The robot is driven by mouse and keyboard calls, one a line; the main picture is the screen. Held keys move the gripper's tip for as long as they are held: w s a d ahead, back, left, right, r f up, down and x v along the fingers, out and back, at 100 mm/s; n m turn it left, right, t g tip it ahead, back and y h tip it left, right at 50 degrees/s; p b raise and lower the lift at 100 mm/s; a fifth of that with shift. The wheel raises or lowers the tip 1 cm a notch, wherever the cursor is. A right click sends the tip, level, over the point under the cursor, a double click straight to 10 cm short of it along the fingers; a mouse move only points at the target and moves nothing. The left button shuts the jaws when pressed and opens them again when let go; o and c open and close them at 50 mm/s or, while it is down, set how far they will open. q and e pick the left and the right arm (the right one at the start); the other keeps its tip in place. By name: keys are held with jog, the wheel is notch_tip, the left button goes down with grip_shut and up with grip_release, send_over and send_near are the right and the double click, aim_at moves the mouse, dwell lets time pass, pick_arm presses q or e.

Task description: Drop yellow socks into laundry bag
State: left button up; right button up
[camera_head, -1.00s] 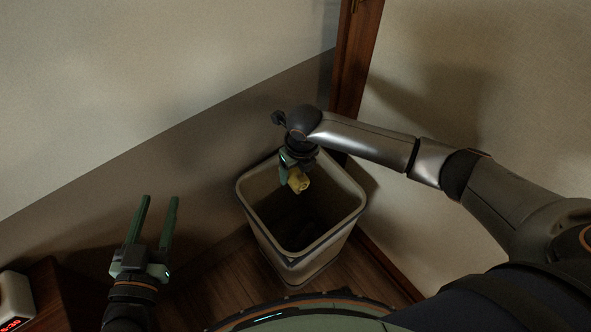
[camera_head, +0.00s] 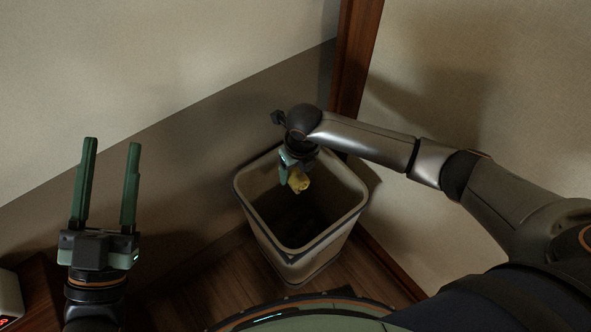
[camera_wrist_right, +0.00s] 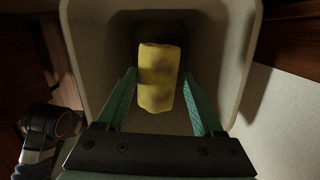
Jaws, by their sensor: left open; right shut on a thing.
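The yellow socks (camera_head: 299,181), a rolled bundle, are held in my right gripper (camera_head: 291,178), which points down over the laundry bag (camera_head: 262,225). The bag is a beige, open-topped square bin with a dark inside. In the right wrist view the socks (camera_wrist_right: 158,78) sit between the fingertips of the right gripper (camera_wrist_right: 160,88), with the bin's wall (camera_wrist_right: 88,50) around them. My left gripper (camera_head: 108,150) is open and empty, pointing up at the left, apart from the bag. The bottom of the bag is too dark to make out.
Walls meet behind the bag, with a dark wooden post (camera_head: 354,75) at the corner. A dark wooden piece of furniture (camera_head: 38,290) with a white clock-like device (camera_head: 8,298) is at the lower left. Wooden floor shows around the bag.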

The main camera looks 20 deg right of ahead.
notch_tip(320, 180, down, 2)
jog(key=shift+f+b, duration=0.15)
jog(key=shift+b, duration=0.75)
pick_arm(q)
jog(key=s+r+m+h, duration=0.4)
jog(key=h, duration=0.1)
jog(key=shift+s+d+r+h, duration=0.2)
jog(key=shift+s+d+h, duration=0.05)
jog(key=shift+d+h, duration=0.15)
pick_arm(e)
jog(key=shift+f, duration=0.15)
jog(key=o, duration=1.4)
